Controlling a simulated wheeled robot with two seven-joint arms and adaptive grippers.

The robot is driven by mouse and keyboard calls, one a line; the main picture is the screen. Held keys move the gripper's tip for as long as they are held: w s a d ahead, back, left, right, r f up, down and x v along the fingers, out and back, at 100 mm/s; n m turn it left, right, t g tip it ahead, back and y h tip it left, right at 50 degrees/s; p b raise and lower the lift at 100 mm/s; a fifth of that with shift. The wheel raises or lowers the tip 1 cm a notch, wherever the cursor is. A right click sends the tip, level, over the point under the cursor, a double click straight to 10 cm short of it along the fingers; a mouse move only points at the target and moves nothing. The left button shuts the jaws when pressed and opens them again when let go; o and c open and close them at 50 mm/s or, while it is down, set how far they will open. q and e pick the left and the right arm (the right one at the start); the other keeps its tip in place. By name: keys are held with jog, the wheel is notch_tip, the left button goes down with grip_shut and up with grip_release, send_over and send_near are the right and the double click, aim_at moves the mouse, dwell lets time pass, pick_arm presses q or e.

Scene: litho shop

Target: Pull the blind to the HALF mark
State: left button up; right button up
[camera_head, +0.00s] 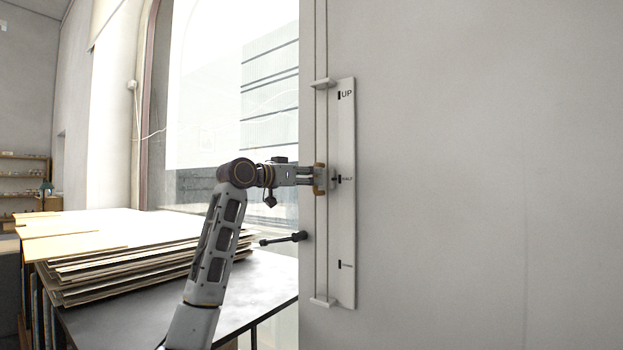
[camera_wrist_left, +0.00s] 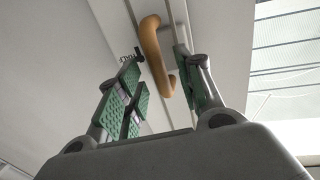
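A white scale board (camera_head: 343,220) hangs on the wall, marked UP at the top and HALF in the middle; the lowest mark's lettering is too small to read. Two thin cords (camera_head: 321,130) run along its left side between two white brackets. A tan pull handle (camera_head: 320,179) is on the cords, level with the HALF mark. My left gripper (camera_head: 314,177) is at the handle. In the left wrist view the handle (camera_wrist_left: 153,50) lies between the spread green-padded fingers, with gaps visible beside it. My right gripper is not in view.
A stack of flat boards (camera_head: 130,262) lies on a dark table (camera_head: 150,305) at left, below my left arm. A bright window (camera_head: 225,110) is behind the arm. The wall (camera_head: 480,180) right of the scale is bare.

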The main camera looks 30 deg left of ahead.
pick_arm(q)
jog(key=v, duration=1)
jog(key=shift+s, duration=0.35)
